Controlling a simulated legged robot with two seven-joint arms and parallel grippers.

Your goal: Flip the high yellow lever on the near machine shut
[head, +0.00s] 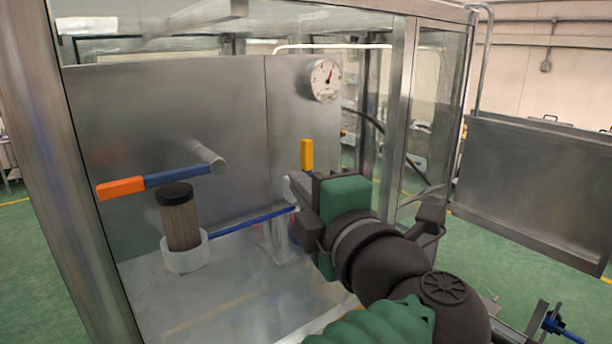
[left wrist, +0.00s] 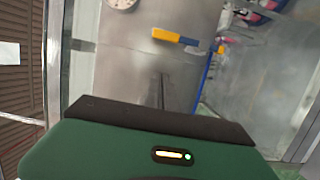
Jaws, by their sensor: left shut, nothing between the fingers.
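The yellow lever (head: 307,154) stands upright inside the near machine, below the round gauge. Its lower part is hidden behind my left gripper in the head view. In the left wrist view the yellow handle (left wrist: 166,35) lies sideways across the picture, with a blue part at its right end. My left gripper (head: 291,188) is shut and empty, just below and left of the yellow handle in the head view. I cannot tell whether it touches the lever. My right gripper is in neither view.
An orange-tipped blue handle (head: 122,188) projects at the left. Below it a black-capped cylinder (head: 181,222) stands in a clear cup (head: 185,257). The gauge (head: 324,80) is on the back panel. Metal posts (head: 398,110) frame the machine. A steel panel (head: 535,185) stands at the right.

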